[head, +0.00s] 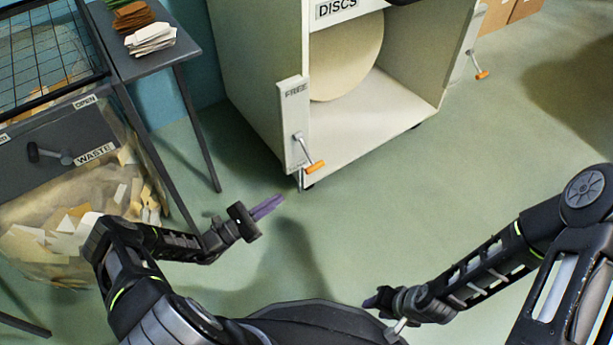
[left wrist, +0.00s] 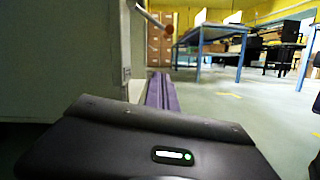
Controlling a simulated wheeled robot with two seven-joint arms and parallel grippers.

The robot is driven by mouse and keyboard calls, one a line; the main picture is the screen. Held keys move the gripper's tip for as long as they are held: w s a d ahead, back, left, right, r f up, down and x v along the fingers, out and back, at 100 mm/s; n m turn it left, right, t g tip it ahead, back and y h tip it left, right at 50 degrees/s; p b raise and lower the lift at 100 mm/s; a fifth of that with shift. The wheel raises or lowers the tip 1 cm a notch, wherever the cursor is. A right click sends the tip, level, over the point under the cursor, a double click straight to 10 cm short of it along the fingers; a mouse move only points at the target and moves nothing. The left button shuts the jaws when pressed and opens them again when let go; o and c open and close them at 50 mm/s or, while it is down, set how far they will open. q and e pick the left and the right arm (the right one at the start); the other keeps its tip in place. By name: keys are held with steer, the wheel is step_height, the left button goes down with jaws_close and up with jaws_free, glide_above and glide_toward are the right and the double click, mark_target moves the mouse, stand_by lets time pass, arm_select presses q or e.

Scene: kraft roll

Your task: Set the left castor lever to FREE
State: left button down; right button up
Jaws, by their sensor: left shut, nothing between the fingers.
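The left castor lever (head: 301,148) is a thin metal rod with an orange grip (head: 316,167). It sits low on the pale cabinet's front left post, below a plate marked FREE (head: 295,91). Its grip end hangs low, pointing down and right, away from the FREE word. My left gripper (head: 268,207), with purple fingers, is shut and empty, below and left of the lever and apart from it. In the left wrist view the shut fingers (left wrist: 160,92) point forward, and a rod with an orange-brown end (left wrist: 168,30) shows above them. My right gripper (head: 376,300) is low at centre right; its fingers are mostly hidden.
The cabinet (head: 253,95) holds a large pale disc (head: 347,60). A second orange-tipped lever (head: 476,63) is on its right side. A waste bin (head: 50,160) and a narrow table (head: 150,63) stand at left. Green floor (head: 480,150) is clear at right.

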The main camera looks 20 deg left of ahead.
mark_target(306, 151)
arm_select(q)
steer(key=shift+d, duration=0.15)
steer(key=w+d+r+b, duration=0.2)
steer(key=w+d+r, duration=0.4)
steer(key=d, duration=0.1)
steer(key=shift+w+r, duration=0.2)
steer(key=shift+w, duration=0.1)
stand_by(0.6)
